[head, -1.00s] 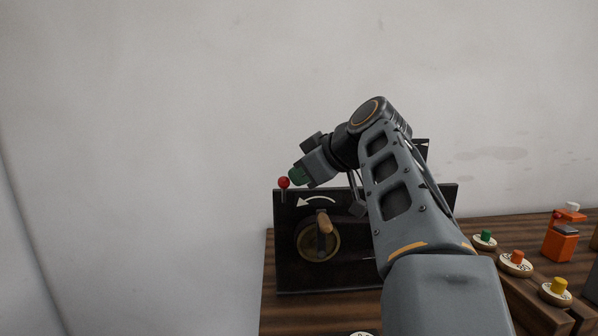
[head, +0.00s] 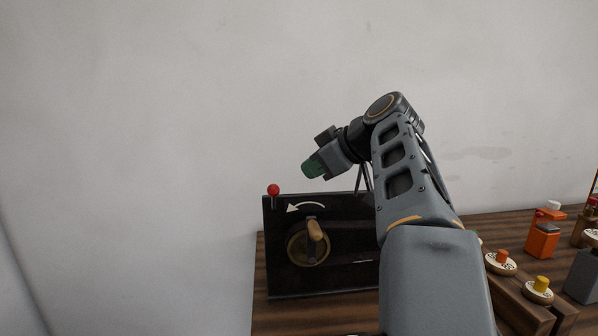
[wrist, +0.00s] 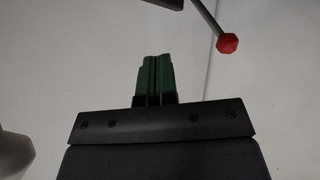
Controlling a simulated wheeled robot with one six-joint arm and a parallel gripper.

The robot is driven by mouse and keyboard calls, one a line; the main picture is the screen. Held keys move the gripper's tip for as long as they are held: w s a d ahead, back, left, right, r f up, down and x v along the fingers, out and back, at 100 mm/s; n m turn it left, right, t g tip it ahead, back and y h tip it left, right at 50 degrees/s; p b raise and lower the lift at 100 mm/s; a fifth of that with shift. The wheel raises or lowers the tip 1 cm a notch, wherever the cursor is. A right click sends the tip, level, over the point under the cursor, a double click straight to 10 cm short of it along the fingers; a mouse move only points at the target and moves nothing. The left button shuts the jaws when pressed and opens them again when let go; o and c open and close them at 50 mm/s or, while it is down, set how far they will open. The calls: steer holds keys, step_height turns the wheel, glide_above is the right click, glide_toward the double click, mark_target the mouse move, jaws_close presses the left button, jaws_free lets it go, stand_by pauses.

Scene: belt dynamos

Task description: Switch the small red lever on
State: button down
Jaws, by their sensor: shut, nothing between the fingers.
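The small red lever (head: 273,190) stands at the top left corner of a black panel (head: 285,278), its round red knob on a thin stem. In the wrist view the red knob (wrist: 228,43) shows at the upper right, on a grey rod, apart from the fingers. My gripper (head: 313,167) is up and to the right of the knob in the head view, above the panel's top edge, not touching the lever. Its green fingers (wrist: 157,78) are together with nothing between them. My arm hides the right part of the panel.
The panel bears a white curved arrow (head: 306,207) and a crank with a wooden handle (head: 316,231). On the wooden table (head: 262,315), to the right, are an orange block (head: 542,240) and round dials with an orange knob (head: 502,257) and a yellow knob (head: 542,283). The wall area left of the panel is clear.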

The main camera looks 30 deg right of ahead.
steer(key=v, duration=0.7)
steer(key=shift+s+r+p, duration=0.25)
steer(key=shift+s+p, duration=0.05)
steer(key=shift+p, duration=0.1)
steer(key=shift+a, duration=0.1)
